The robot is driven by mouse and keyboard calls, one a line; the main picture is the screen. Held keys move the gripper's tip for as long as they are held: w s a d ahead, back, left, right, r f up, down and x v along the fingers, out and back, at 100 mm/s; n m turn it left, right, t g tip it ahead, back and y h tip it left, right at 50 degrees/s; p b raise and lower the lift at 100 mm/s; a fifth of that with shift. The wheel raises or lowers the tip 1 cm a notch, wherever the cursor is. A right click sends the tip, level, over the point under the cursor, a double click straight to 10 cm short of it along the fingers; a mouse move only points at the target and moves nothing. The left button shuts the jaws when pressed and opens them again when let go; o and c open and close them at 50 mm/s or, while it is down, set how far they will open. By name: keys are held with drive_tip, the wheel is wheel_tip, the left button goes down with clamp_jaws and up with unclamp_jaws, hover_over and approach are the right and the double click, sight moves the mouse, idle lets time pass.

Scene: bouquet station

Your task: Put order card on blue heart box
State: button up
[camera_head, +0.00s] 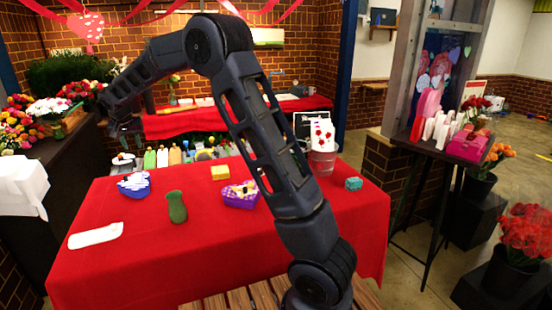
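The blue heart box (134,185) sits at the back left of the red-covered table, with white patches on its top. A flat white piece (95,235) lies near the table's left front; it may be the order card, but no writing is legible. A white card with red shapes (321,135) stands upright at the bucket on the right; I cannot tell which is the order card. My arm reaches up and over to the left. My gripper (117,124) hangs above and behind the blue heart box, apart from it.
On the red table (135,270) stand a green vase (176,207), a purple heart box (240,195), a yellow block (219,173), a teal box (353,184) and a clear bucket (322,162). Bottles line the back.

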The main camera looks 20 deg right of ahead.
drive_tip(key=s+d+r, duration=0.4)
drive_tip(key=s+d, duration=0.1)
drive_tip(key=d, duration=0.5)
drive_tip(key=s+d+r, duration=0.3)
drive_tip(key=s+d, duration=0.2)
drive_tip(key=d, duration=0.5)
drive_tip(key=s+d+r, duration=0.4)
drive_tip(key=s+d, duration=0.1)
drive_tip(key=d, duration=0.4)
drive_tip(key=s+d+f, duration=0.3)
drive_tip(key=s+d, duration=0.5)
drive_tip(key=s, duration=0.5)
drive_tip(key=s+d+f, duration=0.3)
drive_tip(key=s+d, duration=0.5)
drive_tip(key=s, duration=0.6)
drive_tip(key=shift+d+f, duration=0.15)
drive_tip(key=shift+d, duration=0.2)
